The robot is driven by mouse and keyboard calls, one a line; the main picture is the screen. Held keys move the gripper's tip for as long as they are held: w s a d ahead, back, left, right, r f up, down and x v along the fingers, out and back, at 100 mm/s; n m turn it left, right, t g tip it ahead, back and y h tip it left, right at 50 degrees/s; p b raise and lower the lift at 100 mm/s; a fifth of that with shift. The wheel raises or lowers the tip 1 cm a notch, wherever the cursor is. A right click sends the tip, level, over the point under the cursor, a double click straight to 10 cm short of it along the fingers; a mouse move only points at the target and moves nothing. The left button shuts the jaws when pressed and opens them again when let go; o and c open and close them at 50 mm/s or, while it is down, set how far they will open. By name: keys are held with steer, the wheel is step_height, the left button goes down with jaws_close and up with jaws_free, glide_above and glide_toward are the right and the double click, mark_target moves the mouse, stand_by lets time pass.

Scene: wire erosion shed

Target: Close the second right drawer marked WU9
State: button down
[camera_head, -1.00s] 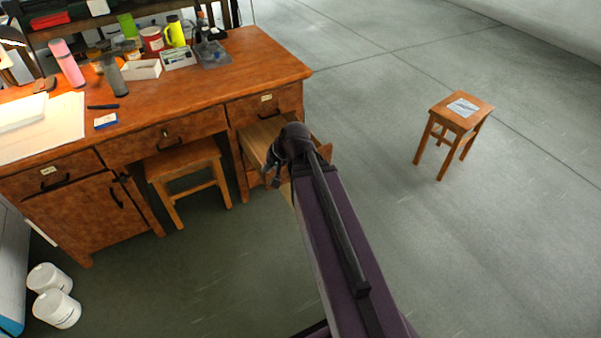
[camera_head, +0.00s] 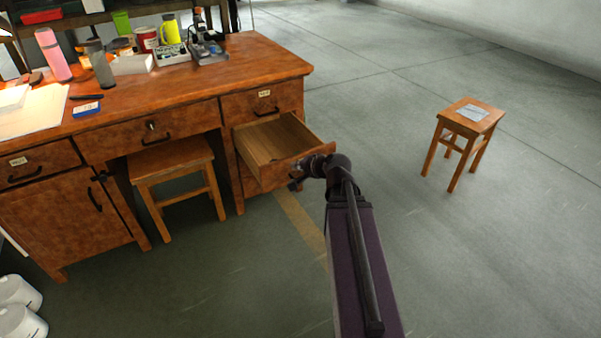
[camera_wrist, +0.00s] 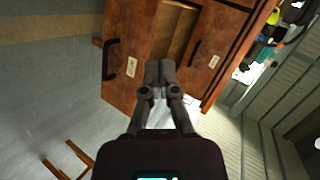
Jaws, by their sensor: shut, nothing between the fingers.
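The second right drawer (camera_head: 263,178) of the wooden desk stands well open, its empty-looking wooden inside visible from above. In the wrist view its front (camera_wrist: 125,85) shows a dark handle and a pale label (camera_wrist: 131,67) whose text I cannot read. My gripper (camera_wrist: 158,66) is shut and empty, its fingertips overlapping the drawer front's upper edge in that view; I cannot tell whether they touch. In the head view my wrist hides most of the gripper at the drawer's right front corner.
The top right drawer (camera_head: 262,101) above is shut. A stool (camera_head: 173,170) stands under the desk's middle. Another stool (camera_head: 467,125) with a paper on it stands to the right. Bottles and small items crowd the desktop (camera_head: 240,68).

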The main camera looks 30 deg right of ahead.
mark_target(298, 158)
steer(key=d+f+m+t+h+b, duration=0.2)
steer(key=d+f+m+t+b, duration=0.1)
steer(key=d+f+m+b, duration=0.2)
steer(key=d+f+b, duration=0.2)
steer(key=d+b, duration=0.2)
steer(key=shift+s+d, duration=0.15)
steer(key=shift+f, duration=0.1)
steer(key=b+x, duration=0.1)
steer(key=x, duration=0.3)
steer(key=b+x, duration=0.1)
steer(key=x, duration=0.3)
steer(key=r+b+x, duration=0.1)
steer(key=x, duration=0.3)
steer(key=shift+w+d+f, duration=0.1)
steer(key=shift+w+d, duration=0.1)
steer(key=shift+w, duration=0.9)
